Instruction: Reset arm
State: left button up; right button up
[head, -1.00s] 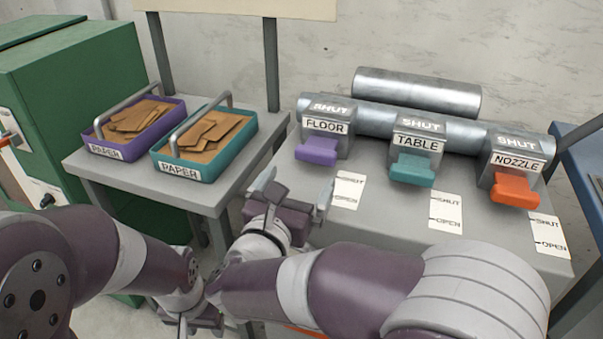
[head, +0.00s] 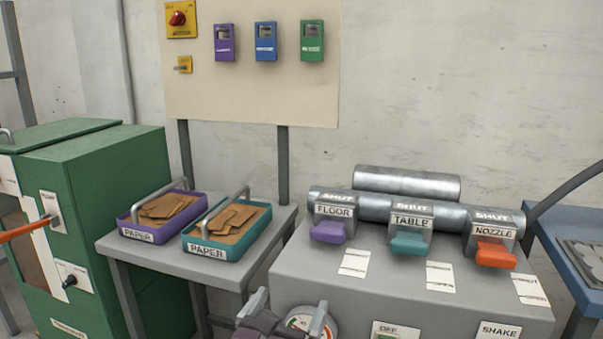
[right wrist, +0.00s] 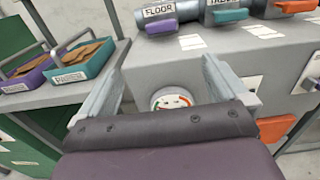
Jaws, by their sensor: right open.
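My right gripper (head: 285,312) is at the bottom middle of the head view, in front of the grey cabinet (head: 400,288). In the right wrist view my right gripper (right wrist: 163,92) is open with nothing between its fingers. A round dial gauge (right wrist: 173,98) on the cabinet front shows between and beyond the fingers; it also shows partly behind the gripper in the head view (head: 312,318). My left gripper is out of the head view.
The purple FLOOR (head: 328,233), teal TABLE (head: 409,244) and orange NOZZLE (head: 496,255) levers sit on the cabinet. Purple (head: 128,226) and teal (head: 222,250) paper trays stand on a side table. A green machine (head: 110,190) is at left, a blue table (head: 575,255) at right.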

jog(key=w+d+f+n+g+y, duration=0.25)
jog(key=f+n+y, duration=0.2)
jog(key=n, duration=0.65)
jog(key=w+d+f+n+g+y, duration=0.25)
jog(key=f+n, duration=0.25)
jog(key=n, duration=0.6)
jog(key=s+d+f+n+g+h, duration=0.1)
jog(key=s+d+f+n+g, duration=0.5)
jog(key=s+n, duration=0.25)
jog(key=s+d+f+n+g, duration=0.4)
jog(key=s+d+f+n, duration=0.1)
jog(key=s+d+n, duration=0.35)
pick_arm(q)
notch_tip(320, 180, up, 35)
jog(key=p, duration=3.4)
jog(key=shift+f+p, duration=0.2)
jog(key=shift+p, duration=0.1)
pick_arm(e)
notch_tip(320, 180, up, 34)
jog(key=s+d, duration=0.1)
jog(key=s, duration=0.1)
jog(key=shift+n+g, duration=0.3)
jog(key=shift+g, duration=0.1)
